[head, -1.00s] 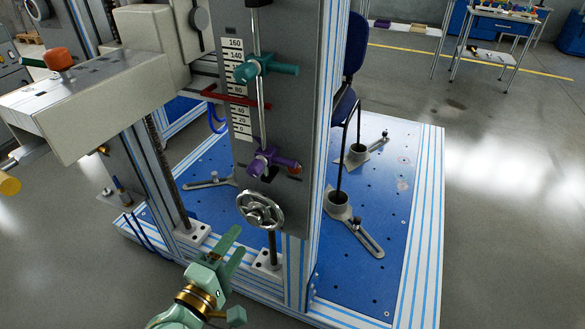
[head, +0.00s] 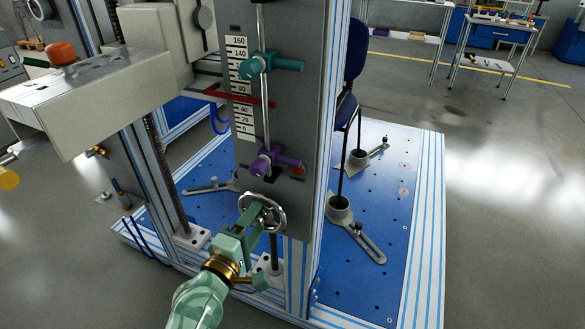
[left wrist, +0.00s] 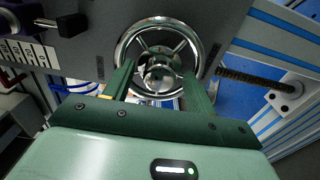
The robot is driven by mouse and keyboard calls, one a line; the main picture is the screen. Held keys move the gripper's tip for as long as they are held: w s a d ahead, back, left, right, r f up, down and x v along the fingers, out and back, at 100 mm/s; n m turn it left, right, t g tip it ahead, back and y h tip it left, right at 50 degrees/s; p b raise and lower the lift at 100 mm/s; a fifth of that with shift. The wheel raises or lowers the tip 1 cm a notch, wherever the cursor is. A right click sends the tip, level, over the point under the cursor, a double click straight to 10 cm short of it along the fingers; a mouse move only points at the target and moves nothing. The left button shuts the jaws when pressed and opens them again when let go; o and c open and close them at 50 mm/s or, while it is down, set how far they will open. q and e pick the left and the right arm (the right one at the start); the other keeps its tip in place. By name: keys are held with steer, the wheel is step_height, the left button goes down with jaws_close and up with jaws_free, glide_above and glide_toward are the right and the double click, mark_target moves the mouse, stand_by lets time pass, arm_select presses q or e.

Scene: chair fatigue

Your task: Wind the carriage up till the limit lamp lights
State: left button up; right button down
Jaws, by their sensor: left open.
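The chrome handwheel (head: 277,211) is on the lower front of the grey column panel. It fills the top middle of the left wrist view (left wrist: 133,38), with its spokes and hub visible. My left gripper (head: 258,213) is open at the wheel, its two fingers on either side of the hub in the wrist view; contact is unclear. The beige carriage (head: 90,95) stands left of the column. A red pointer (head: 238,97) crosses the scale (head: 238,75) around its middle. A small dull red lamp (head: 297,171) right of the purple clamp looks unlit. My right gripper is out of view.
A teal clamp (head: 270,65) and a purple clamp (head: 272,161) sit on a vertical rod above the wheel. A blue chair (head: 354,50) stands behind the column on the blue base plate (head: 375,225). Open floor lies to the right.

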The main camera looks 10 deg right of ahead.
arm_select(q)
steer(key=shift+w+r, duration=0.35)
steer(key=shift+r, duration=0.3)
steer(key=s, duration=0.1)
steer(key=s+a+p, duration=0.1)
steer(key=s+p, duration=0.1)
steer(key=shift+a+f, duration=0.25)
steer(key=shift+f, duration=0.1)
steer(key=shift+s+a+f, duration=0.1)
steer(key=shift+s+a, duration=0.05)
steer(key=shift+s, duration=0.05)
steer(key=shift+s+a+f, duration=0.1)
steer(key=shift+a+f, duration=0.05)
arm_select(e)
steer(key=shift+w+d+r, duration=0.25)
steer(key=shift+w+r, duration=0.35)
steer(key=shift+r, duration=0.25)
